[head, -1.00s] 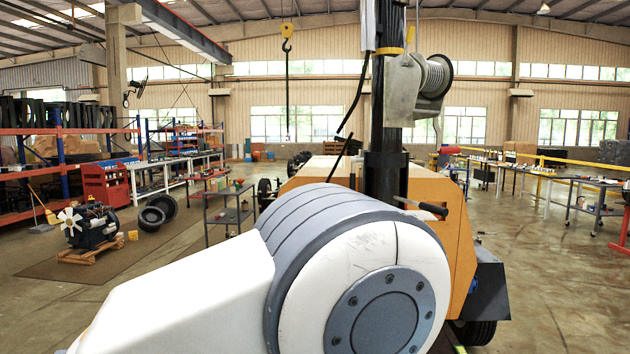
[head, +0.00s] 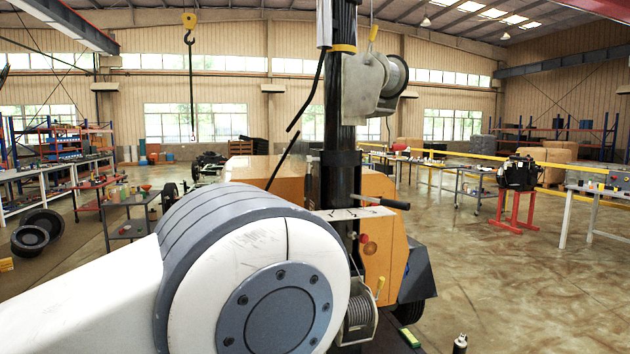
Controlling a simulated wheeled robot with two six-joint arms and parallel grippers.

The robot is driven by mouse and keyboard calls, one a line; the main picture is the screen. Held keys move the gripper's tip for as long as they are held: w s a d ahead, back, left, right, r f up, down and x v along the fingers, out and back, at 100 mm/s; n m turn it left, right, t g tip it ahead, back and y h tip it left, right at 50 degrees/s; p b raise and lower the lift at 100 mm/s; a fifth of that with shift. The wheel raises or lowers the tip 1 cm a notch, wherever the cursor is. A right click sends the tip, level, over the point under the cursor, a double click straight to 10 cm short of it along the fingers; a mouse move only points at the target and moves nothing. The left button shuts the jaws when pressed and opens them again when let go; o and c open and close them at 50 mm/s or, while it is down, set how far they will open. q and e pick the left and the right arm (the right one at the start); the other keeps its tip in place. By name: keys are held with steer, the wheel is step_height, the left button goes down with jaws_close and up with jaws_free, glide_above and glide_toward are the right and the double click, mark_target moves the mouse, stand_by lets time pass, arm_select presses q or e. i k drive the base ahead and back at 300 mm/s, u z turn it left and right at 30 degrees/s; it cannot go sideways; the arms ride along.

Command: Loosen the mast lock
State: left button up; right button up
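The light tower's black mast (head: 338,100) stands upright just right of centre. A dark-handled lever or pin (head: 390,203) sticks out to the right beside a pale plate (head: 345,214) at the mast; it may be the mast lock, but I cannot tell its setting. A winch with a cable drum (head: 393,76) is fixed high on the mast. A second winch drum (head: 359,312) sits lower, partly hidden by my white arm. Neither gripper is in view. My arm's large white and grey joint hides the mast's lower left side.
The tower's orange housing (head: 382,250) stands behind the mast, with a dark wheel (head: 408,312) below. Shop tables (head: 478,184) stand farther right. The floor at right is largely clear.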

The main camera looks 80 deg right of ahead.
mark_target(309, 159)
steer(key=z, duration=0.5)
steer(key=i, duration=0.65)
steer(key=z, duration=0.75)
